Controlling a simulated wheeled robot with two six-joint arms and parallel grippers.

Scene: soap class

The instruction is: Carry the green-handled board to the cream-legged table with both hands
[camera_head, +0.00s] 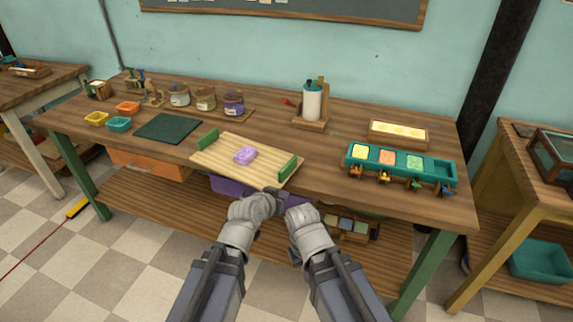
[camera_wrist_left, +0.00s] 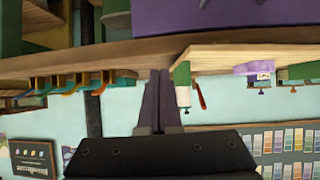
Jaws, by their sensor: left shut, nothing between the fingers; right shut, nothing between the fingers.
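The board (camera_head: 225,163) with green handles at its two ends lies on the long green-legged table, its near edge by the table front. A purple soap bar (camera_head: 245,155) rests on it. My left gripper (camera_head: 278,194) is shut and empty just in front of the board's near right corner; I cannot tell whether it touches. The left wrist view shows the shut fingers (camera_wrist_left: 158,98) beside the board (camera_wrist_left: 225,56) and one green handle (camera_wrist_left: 183,84). My right gripper (camera_head: 300,207) is shut and empty to the right, lower than the table top. The cream-legged table (camera_head: 35,157) stands at far left.
A dark green mat (camera_head: 168,128) and small coloured bins (camera_head: 119,124) lie left of the board. Table between board and tray is clear. A yellow-headed broom (camera_head: 77,208) is on the floor.

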